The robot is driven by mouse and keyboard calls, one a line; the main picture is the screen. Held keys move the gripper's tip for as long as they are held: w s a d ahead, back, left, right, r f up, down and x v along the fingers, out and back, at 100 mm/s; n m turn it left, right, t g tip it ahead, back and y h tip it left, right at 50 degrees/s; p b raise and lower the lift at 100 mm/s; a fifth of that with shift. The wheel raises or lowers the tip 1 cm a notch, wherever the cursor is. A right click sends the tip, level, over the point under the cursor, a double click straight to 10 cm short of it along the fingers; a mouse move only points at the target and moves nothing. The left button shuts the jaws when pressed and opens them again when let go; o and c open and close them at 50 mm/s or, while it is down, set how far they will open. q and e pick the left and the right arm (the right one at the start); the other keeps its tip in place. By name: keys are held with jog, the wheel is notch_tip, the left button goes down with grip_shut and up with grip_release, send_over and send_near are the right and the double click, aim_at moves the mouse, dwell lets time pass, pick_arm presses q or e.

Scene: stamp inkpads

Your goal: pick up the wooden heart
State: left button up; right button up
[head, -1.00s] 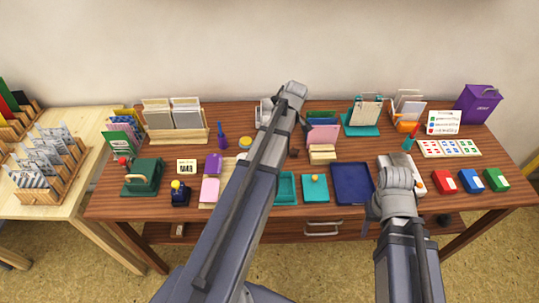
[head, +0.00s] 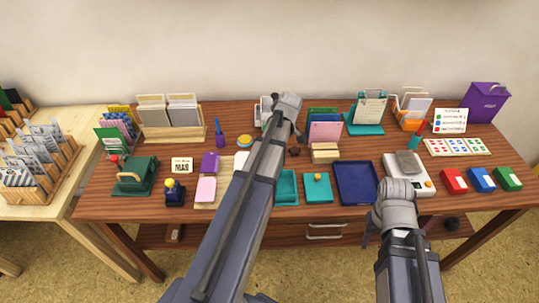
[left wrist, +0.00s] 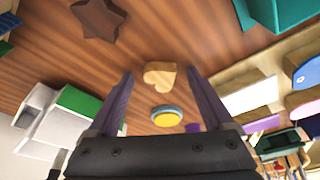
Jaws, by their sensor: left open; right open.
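The wooden heart (left wrist: 159,75) is a small light-brown block lying on the brown table in the left wrist view. My left gripper (left wrist: 160,77) is open, with one finger on either side of the heart in the picture; I cannot tell how far above it the fingertips are. Nothing is held. In the head view my left arm crosses the table's middle and hides the heart and the left fingers. My right gripper (head: 371,232) hangs at the table's front edge, away from the heart; its fingers are small and partly hidden.
A round blue inkpad with a yellow top (left wrist: 166,116) lies beside the heart. A dark wooden star (left wrist: 101,19) lies on the other side. A teal tray (head: 287,184), a navy tray (head: 356,183) and a white scale (head: 424,178) line the front. Card racks (head: 170,118) stand at the back.

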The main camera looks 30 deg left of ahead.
pick_arm(q)
grip_shut()
dwell(0.6)
jog(key=shift+r, duration=0.15)
notch_tip(320, 180, up, 10)
jog(key=p, duration=1)
